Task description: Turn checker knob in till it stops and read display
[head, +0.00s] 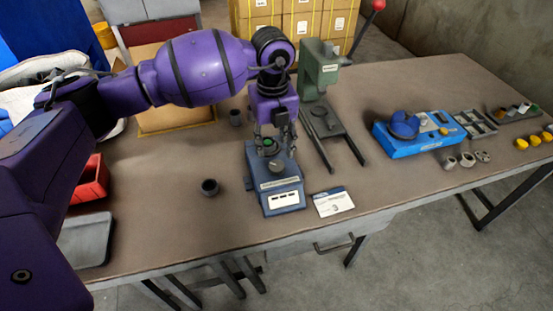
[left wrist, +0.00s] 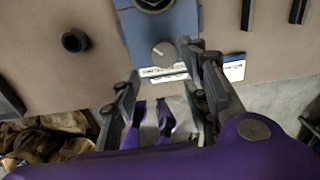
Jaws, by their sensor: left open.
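The panel's reading is too small to make out. In the left wrist view the checker (left wrist: 178,28) shows from above, with a round grey knob (left wrist: 164,54) near its edge. My left gripper (head: 270,143) is open and points down over the rear part of the checker in the head view. In the left wrist view its fingers (left wrist: 166,68) stand apart, with the knob between and beyond them; I see no contact. My right gripper is out of view.
A printed card (head: 333,201) lies right of the checker. A dark cup-like part (head: 210,187) stands to its left. A green press (head: 318,70) with a dark base is behind right. A blue fixture (head: 410,132) and small parts are farther right. A red bin (head: 90,180) is left.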

